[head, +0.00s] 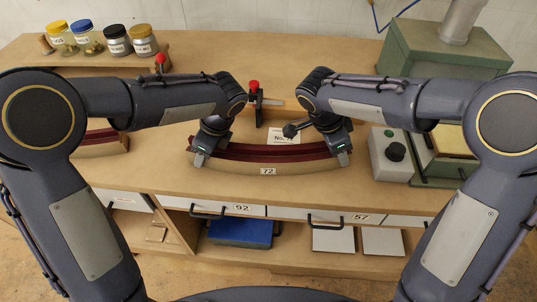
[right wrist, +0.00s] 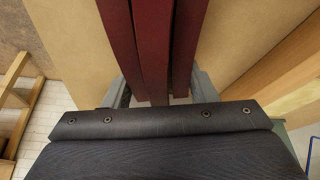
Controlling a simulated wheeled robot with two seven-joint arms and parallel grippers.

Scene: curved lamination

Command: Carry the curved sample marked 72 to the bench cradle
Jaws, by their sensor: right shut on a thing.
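The curved sample marked 72 (head: 270,168) is a long arc with dark red strips on a pale wooden base. It is at the front middle of the bench, its tag facing front. My left gripper (head: 203,155) is at its left end; its fingers straddle the edge, but their closure is hard to see. My right gripper (head: 340,152) is shut on its right end. In the right wrist view the red strips (right wrist: 150,50) run between my right fingers. Whether the sample touches the bench top cannot be told. I cannot make out a bench cradle for certain.
Another curved red piece (head: 100,142) lies at left, partly behind my left arm. A red-knobbed clamp (head: 255,100) and a paper note (head: 284,136) are behind the sample. Jars (head: 100,40) stand back left. A green machine (head: 440,50) and a grey control box (head: 392,155) stand right.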

